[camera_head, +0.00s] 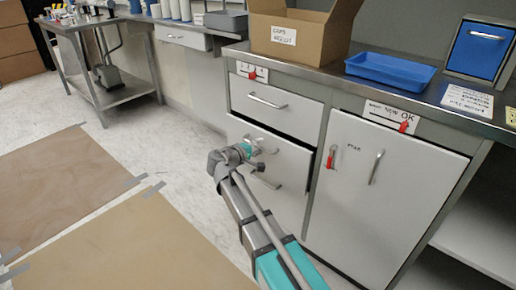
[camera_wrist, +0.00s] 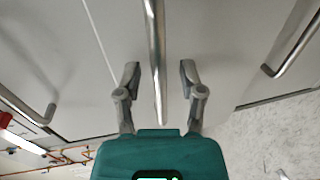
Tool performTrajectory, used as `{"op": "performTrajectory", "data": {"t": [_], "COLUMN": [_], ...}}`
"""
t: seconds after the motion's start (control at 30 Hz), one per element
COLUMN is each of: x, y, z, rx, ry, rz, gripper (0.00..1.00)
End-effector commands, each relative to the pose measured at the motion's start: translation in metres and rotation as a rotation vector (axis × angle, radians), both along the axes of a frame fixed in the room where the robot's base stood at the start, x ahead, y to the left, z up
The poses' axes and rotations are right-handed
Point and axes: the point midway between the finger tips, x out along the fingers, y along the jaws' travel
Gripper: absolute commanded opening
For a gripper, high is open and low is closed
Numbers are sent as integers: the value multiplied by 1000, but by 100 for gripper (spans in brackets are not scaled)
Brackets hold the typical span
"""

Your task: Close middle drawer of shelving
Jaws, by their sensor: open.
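The middle drawer (camera_head: 292,155) of the grey shelving unit stands out a little from the cabinet, with a dark gap along its top edge. My gripper (camera_head: 262,155) is in front of this drawer and hides part of its front. In the wrist view, a metal bar handle (camera_wrist: 156,50) runs between the two open fingers of my gripper (camera_wrist: 159,78). A gap shows on both sides of the bar, and the fingers look clear of it. The top drawer (camera_head: 292,112) looks shut. The lower drawer (camera_head: 285,200) is partly hidden by my arm.
A cupboard door (camera_head: 385,190) with a red tag is right of the drawers. A cardboard box (camera_head: 300,35) and a blue tray (camera_head: 390,70) stand on the worktop. Brown sheets (camera_head: 140,240) lie on the floor at the left. Other handles flank the gripper in the wrist view.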

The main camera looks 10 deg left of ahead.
Motion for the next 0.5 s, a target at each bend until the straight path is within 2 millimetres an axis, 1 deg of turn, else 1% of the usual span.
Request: {"op": "performTrajectory", "data": {"t": [0.2, 0.23, 0.5], "x": [0, 0, 0], "y": [0, 0, 0], "z": [0, 0, 0], "rx": [0, 0, 0], "ry": [0, 0, 0], "rz": [0, 0, 0], "gripper": [51, 49, 0]}}
